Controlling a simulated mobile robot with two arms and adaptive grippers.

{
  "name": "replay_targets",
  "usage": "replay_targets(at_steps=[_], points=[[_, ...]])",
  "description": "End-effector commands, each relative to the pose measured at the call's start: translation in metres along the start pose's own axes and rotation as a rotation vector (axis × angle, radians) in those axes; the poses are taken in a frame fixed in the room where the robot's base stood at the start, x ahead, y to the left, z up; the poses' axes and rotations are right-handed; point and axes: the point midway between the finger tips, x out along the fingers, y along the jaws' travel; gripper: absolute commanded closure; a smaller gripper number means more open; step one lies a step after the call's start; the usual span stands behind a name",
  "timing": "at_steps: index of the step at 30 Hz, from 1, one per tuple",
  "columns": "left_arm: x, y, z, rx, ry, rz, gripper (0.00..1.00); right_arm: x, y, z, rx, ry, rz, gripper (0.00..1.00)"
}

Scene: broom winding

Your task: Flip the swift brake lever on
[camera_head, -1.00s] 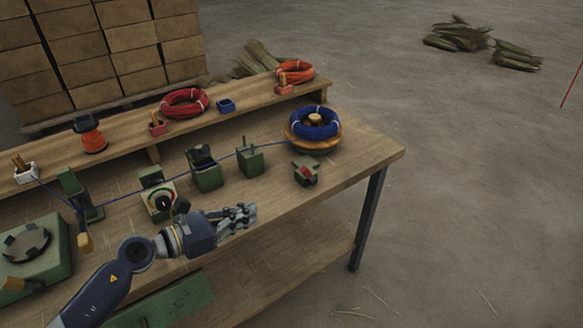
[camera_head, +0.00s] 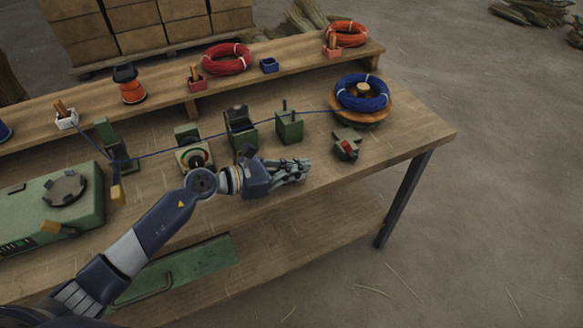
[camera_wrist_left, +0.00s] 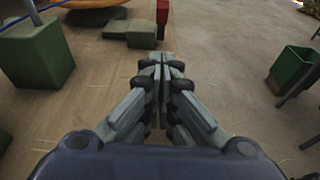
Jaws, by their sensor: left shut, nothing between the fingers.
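The swift (camera_head: 386,113) is a round wooden disc bearing a blue wire coil (camera_head: 362,95) near the bench's right end. In front of it sits a small green brake block (camera_head: 340,136) with a red lever (camera_head: 348,147). My left gripper (camera_head: 307,168) is shut and empty, low over the bench, just left of and nearer than the lever, apart from it. In the left wrist view the shut fingers (camera_wrist_left: 162,62) point toward the green block (camera_wrist_left: 138,35) and the red lever (camera_wrist_left: 162,14), which stands up beyond the fingertips. My right gripper is out of view.
A green box (camera_head: 289,127) stands left of the brake; it also shows in the left wrist view (camera_wrist_left: 38,55). A blue wire runs leftward from the coil past several green devices. The bench's front edge (camera_head: 400,160) is clear. A raised shelf (camera_head: 170,105) holds coils.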

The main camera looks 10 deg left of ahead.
Motion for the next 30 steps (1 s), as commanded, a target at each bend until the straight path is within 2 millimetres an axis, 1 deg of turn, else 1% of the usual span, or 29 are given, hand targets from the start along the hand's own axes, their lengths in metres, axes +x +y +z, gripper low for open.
replay_targets(at_steps=[1,3,6,8,9,12,15,19,30], points=[[0.013,-0.001,0.001,-0.002,-0.004,-0.002,1.0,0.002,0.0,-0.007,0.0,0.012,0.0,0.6],[0.029,-0.001,0.001,-0.001,-0.004,-0.002,1.0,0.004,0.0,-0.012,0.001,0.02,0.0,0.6],[0.05,-0.001,-0.001,-0.002,-0.004,-0.002,1.0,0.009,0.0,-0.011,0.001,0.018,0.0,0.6],[0.06,-0.001,0.004,-0.001,-0.004,-0.001,1.0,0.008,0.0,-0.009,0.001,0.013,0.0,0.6],[0.062,0.0,0.014,-0.001,-0.004,0.0,1.0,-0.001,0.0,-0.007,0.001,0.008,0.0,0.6],[0.072,0.0,0.022,-0.001,-0.003,-0.001,1.0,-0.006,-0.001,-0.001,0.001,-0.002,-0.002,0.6],[0.078,0.0,0.026,0.0,-0.001,-0.001,1.0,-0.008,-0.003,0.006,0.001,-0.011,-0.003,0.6],[0.082,0.0,0.029,-0.001,0.0,-0.001,1.0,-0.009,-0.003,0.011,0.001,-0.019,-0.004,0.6],[0.082,0.0,0.029,0.0,0.001,-0.001,1.0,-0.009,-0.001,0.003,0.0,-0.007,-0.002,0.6]])
